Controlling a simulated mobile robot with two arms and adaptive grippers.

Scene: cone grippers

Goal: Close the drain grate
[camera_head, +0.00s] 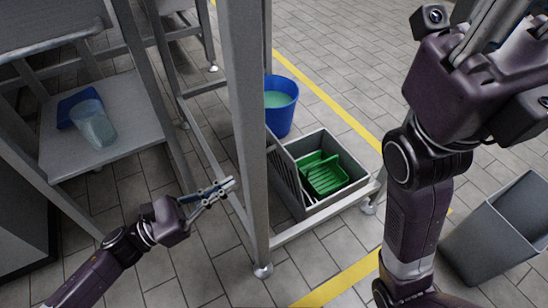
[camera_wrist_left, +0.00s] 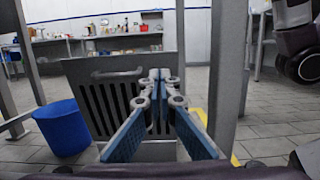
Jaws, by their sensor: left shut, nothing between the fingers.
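The drain grate (camera_head: 284,178) is a grey slotted panel standing up along the left side of a grey drain box (camera_head: 338,144). In the left wrist view the grate (camera_wrist_left: 92,100) faces me upright, with a bar handle (camera_wrist_left: 118,74) near its top edge. It stands open, so the box shows a green ribbed insert (camera_head: 324,174) inside. My left gripper (camera_head: 232,184) is shut and empty, left of the grate with a table leg between them in the head view. It also shows in the left wrist view (camera_wrist_left: 159,74), in front of the grate's right part. My right gripper (camera_head: 482,38) is raised at the upper right, partly cut off; its jaw state is unclear.
A grey metal table leg (camera_head: 250,130) and lower rail (camera_head: 318,217) frame the box. A blue bucket (camera_head: 281,105) stands behind it, and a grey bin (camera_head: 495,235) at the right. A shelf (camera_head: 135,105) at the left holds a blue item and a translucent container.

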